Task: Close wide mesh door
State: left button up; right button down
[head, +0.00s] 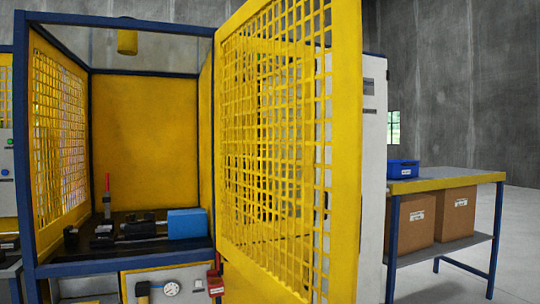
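The wide mesh door (348,150) is a yellow framed panel with a square grid. It stands swung out from the blue-framed machine enclosure (82,110), its near edge toward me on the right. The front of the enclosure is open to the left of the door. Inside, a blue block (187,224) and dark tooling (137,230) with a red-tipped upright part (107,190) sit on the bed. Neither of my grippers is in the head view.
A grey cabinet (374,140) stands behind the door. A gauge (171,289) sits below the enclosure. Concrete floor at far right is clear.

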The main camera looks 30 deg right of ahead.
aim_at(345, 212)
jog(key=k+l, duration=0.1)
jog(key=l, duration=0.2)
jog(key=k+l+u, duration=0.15)
jog(key=l, duration=0.15)
jog(key=k+l, duration=0.1)
jog(key=l, duration=0.25)
jog(key=l+u, duration=0.15)
jog(key=l, duration=0.35)
jog(key=k+l+u, duration=0.1)
jog(key=l, duration=0.35)
jog(key=i+l, duration=0.1)
jog(key=l, duration=0.5)
jog(key=i+l+u, duration=0.15)
jog(key=l, duration=1.05)
jog(key=k+l+u, duration=0.15)
jog(key=l, duration=0.25)
